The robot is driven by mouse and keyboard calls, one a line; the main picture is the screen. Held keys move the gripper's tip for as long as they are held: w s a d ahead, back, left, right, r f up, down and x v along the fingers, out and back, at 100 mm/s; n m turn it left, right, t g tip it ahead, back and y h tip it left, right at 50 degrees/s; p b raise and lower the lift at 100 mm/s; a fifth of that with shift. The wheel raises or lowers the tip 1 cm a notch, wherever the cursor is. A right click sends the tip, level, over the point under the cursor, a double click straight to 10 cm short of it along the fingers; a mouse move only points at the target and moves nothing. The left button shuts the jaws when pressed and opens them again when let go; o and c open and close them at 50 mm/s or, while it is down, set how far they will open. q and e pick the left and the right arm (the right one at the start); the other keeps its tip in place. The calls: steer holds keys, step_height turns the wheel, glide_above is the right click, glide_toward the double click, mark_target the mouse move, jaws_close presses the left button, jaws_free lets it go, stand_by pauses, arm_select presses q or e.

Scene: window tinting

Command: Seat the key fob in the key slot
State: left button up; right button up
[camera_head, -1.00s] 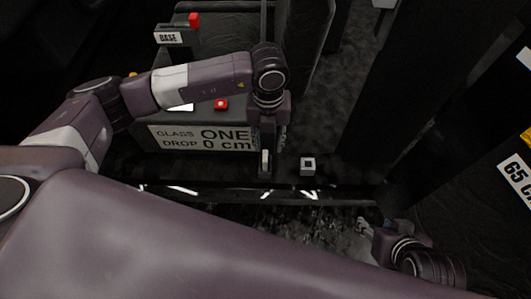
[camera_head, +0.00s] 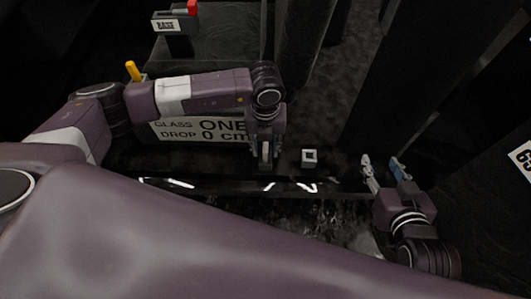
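A small pale grey square block with a dark centre (camera_head: 309,158) sits on the dark ledge, just right of my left gripper. It may be the key fob or the key slot; I cannot tell which. My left gripper (camera_head: 265,160) points down in front of the lettered panel, apart from the block. My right gripper (camera_head: 384,166) is to the right of the block, pointing up in the picture. Its two fingers are spread with nothing visible between them.
A yellow handle (camera_head: 133,71) rises behind that arm. A box labelled BASE (camera_head: 168,26) with a red part is at the back. A dark pillar (camera_head: 420,80) stands behind my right gripper.

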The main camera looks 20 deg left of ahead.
arm_select(q)
jaws_close()
steer(key=shift+r, duration=0.1)
stand_by(0.4)
steer(key=shift+r, duration=0.2)
step_height(320, 180, up, 5)
steer(key=shift+r+p, duration=0.15)
steer(key=shift+p, duration=0.7)
step_height(320, 180, up, 14)
steer(key=p, duration=0.2)
steer(key=shift+p, duration=0.4)
arm_select(e)
steer(key=s+d+f+g+h, duration=0.1)
steer(key=s+d+f+g, duration=0.1)
steer(key=s, duration=0.5)
steer(key=s+d+f+g+h, duration=0.1)
steer(key=s+d+f+g, duration=0.2)
steer(key=s+f+g, duration=0.2)
steer(key=s+g, duration=0.1)
steer(key=s, duration=0.2)
steer(key=shift+f, duration=0.15)
arm_select(q)
steer(key=shift+r, duration=0.15)
arm_select(e)
steer(key=shift+s, duration=0.1)
